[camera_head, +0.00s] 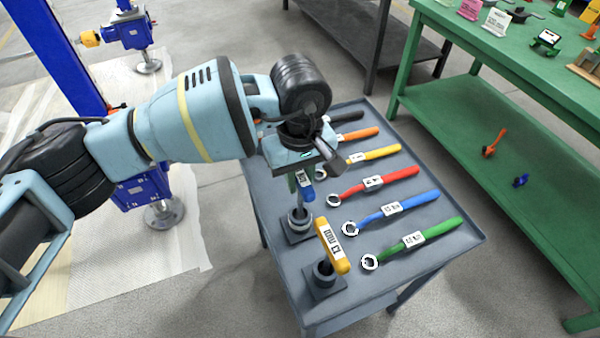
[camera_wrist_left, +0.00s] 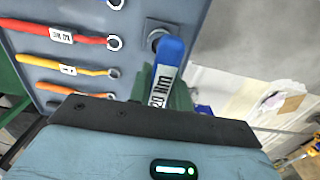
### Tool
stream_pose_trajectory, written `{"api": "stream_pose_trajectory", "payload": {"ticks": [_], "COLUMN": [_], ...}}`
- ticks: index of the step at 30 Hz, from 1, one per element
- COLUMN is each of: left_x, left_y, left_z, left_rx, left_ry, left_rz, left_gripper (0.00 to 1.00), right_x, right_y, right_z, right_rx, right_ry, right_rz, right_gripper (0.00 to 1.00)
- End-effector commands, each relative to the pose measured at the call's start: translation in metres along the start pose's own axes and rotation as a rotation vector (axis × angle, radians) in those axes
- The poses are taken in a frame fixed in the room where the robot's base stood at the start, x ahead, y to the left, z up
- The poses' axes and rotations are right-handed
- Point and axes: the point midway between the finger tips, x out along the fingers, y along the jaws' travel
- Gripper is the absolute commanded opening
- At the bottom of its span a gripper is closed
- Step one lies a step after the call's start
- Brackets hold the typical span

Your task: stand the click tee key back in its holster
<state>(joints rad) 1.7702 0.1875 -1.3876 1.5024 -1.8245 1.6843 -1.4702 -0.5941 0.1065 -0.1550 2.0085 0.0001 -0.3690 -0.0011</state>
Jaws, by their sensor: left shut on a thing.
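The click tee key has a blue handle (camera_head: 306,190) with a white label, which also shows in the left wrist view (camera_wrist_left: 169,68). My left gripper (camera_head: 299,181) is shut on this handle, with green fingers on either side of it. A dark holster (camera_head: 298,222) on a square base is directly below the key. The holster also shows in the left wrist view (camera_wrist_left: 155,34), partly covered by the handle. I cannot tell how far the shaft is inside it. A second tee key with a yellow-orange handle (camera_head: 333,246) stands in the nearer holster (camera_head: 324,278).
The grey cart (camera_head: 450,246) carries a row of torque wrenches to the right, among them a green one (camera_head: 415,240), a blue one (camera_head: 398,208) and a red one (camera_head: 375,183). A green workbench (camera_head: 500,50) stands behind right. Blue jack columns (camera_head: 65,55) stand left.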

Motion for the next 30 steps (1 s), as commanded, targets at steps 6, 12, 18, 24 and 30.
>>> {"api": "stream_pose_trajectory", "payload": {"ticks": [6,12,18,24,30], "left_x": [0.008,0.015,0.017,0.016,0.016], "left_y": [0.000,0.000,0.000,0.000,0.000], "left_z": [0.000,0.000,0.000,0.000,0.000], "left_rx": [0.000,0.000,0.000,0.000,0.000], "left_ry": [0.000,0.000,0.001,0.001,0.001], "left_rz": [0.000,0.001,0.001,0.002,0.001], "left_gripper": [0.00,0.00,0.00,0.26,0.45], "right_x": [0.003,0.005,0.006,0.005,0.005], "right_y": [0.000,0.000,0.000,0.000,0.000], "right_z": [0.005,0.010,0.011,0.010,0.010], "right_rx": [0.001,0.002,0.002,0.002,0.002], "right_ry": [-0.008,-0.013,-0.014,-0.014,-0.013], "right_rz": [-0.001,-0.001,-0.001,-0.001,-0.001], "right_gripper": [0.36,0.36,0.36,0.36,0.36]}}
